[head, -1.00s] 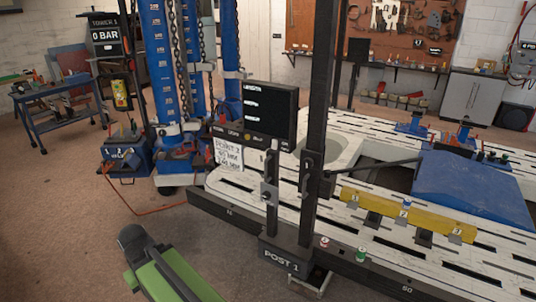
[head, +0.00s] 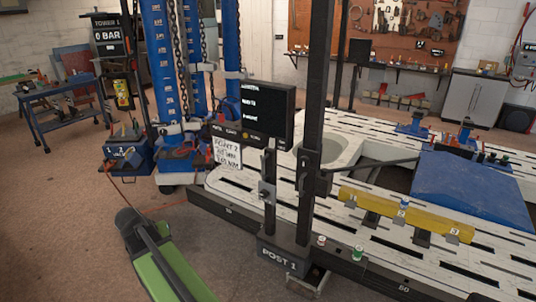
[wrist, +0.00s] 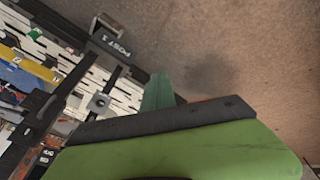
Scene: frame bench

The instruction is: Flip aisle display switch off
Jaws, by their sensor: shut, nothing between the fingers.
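A black display (head: 266,110) with a few lines of white text stands on the aisle side of the frame bench. The labels are too small to read, and I cannot make out which way any switch is set. In the head view my green arm is at the lower left, apart from the display; the gripper's fingertips cannot be made out there.
A black post marked POST 1 (head: 312,150) stands right of the display. Blue tower columns with chains (head: 160,70) and a blue box (head: 125,157) stand left. The floor (head: 60,220) at lower left is clear.

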